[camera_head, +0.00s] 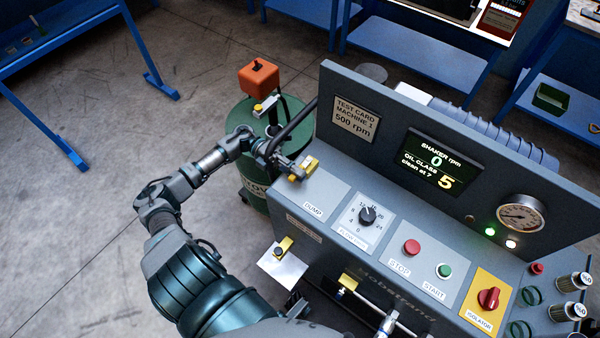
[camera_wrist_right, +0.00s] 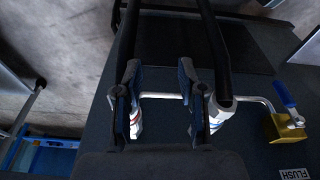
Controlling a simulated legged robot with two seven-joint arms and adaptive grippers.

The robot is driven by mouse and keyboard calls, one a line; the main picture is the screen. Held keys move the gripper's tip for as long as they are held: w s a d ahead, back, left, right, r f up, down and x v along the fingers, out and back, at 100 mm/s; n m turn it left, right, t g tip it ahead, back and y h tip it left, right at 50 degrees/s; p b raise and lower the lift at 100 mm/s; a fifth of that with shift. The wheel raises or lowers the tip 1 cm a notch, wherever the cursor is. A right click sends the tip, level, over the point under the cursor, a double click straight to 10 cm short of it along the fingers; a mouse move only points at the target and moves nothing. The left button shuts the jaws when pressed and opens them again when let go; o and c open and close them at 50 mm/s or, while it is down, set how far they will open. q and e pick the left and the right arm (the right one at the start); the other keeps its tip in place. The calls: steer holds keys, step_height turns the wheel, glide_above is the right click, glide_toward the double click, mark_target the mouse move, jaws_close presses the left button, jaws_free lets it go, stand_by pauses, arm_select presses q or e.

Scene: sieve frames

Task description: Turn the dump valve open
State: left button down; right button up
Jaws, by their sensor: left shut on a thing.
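The dump valve's yellow handle (camera_head: 305,168) sits at the top left of the sloped panel, above the DUMP label (camera_head: 313,208) in the head view. My left gripper (camera_head: 291,167) reaches in from the left and is shut on this handle, hiding part of it and the valve beneath. In the right wrist view my right gripper (camera_wrist_right: 162,105) has its two fingers apart, with nothing clearly held between them. A metal rod runs across behind the fingers.
The panel carries a dial (camera_head: 368,214), a red STOP button (camera_head: 411,247), a green START button (camera_head: 444,270) and a red isolator knob (camera_head: 488,298). A green drum (camera_head: 240,130) stands behind left. A blue-handled flush valve (camera_wrist_right: 285,112) is right of my right gripper.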

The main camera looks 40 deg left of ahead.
arm_select(q)
steer(key=shift+s+f, duration=0.2)
steer(key=shift+f, duration=0.1)
steer(key=c, duration=1.2)
jaws_free()
steer(key=shift+c, duration=0.2)
steer(key=shift+o, duration=0.6)
steer(key=shift+s+a, duration=0.1)
steer(key=shift+a, duration=0.05)
steer(key=shift+a+r, duration=0.1)
steer(key=a, duration=0.8)
steer(key=shift+s+d, duration=0.1)
steer(key=shift+d, duration=0.1)
